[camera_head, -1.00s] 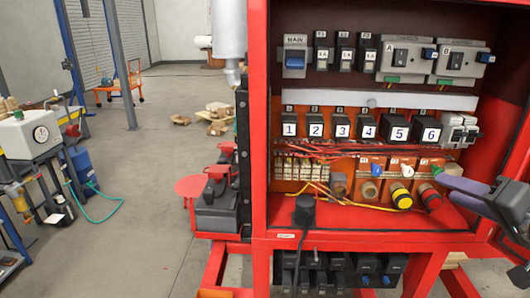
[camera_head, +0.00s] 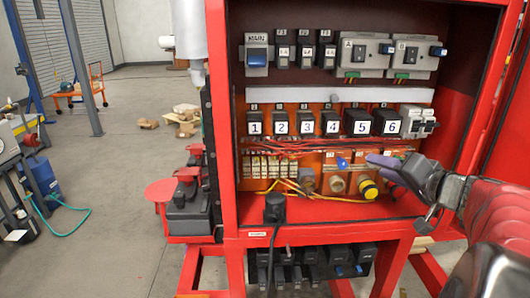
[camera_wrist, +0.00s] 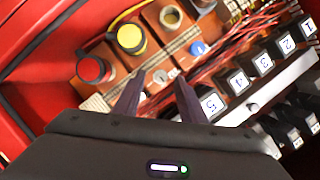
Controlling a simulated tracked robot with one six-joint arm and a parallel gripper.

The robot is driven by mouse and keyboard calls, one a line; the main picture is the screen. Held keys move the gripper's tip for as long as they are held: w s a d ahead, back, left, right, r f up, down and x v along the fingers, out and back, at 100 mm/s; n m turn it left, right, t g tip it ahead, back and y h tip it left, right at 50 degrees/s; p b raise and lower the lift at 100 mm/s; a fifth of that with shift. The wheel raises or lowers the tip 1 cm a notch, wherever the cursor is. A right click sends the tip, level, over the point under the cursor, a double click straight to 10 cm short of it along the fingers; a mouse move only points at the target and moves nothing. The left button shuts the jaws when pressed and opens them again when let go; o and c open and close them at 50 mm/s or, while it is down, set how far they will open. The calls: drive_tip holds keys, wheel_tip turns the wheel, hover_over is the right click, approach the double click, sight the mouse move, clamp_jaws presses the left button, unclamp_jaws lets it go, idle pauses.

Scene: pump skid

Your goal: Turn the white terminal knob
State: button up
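The white terminal knob (camera_wrist: 161,76) shows in the wrist view on an orange block, just beyond and between my fingertips. In the head view it is hidden behind my fingers. My gripper (camera_wrist: 159,84) is open, with its two dark purple fingers apart and nothing held. In the head view my gripper (camera_head: 378,162) reaches in from the right, its tips in front of the terminal row. Whether a finger touches the knob cannot be told. The blue knob (camera_wrist: 198,48) sits on the neighbouring block and also shows in the head view (camera_head: 342,162).
The yellow connector (camera_wrist: 130,37) and red connector (camera_wrist: 92,68) stick out close to my fingers. Numbered black switches (camera_head: 305,122) form a row above the terminals. Red and yellow wires run to the left. The red cabinet frame (camera_head: 217,130) surrounds all this.

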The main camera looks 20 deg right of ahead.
drive_tip(key=shift+x, duration=1.25)
drive_tip(key=shift+c, duration=0.2)
clamp_jaws()
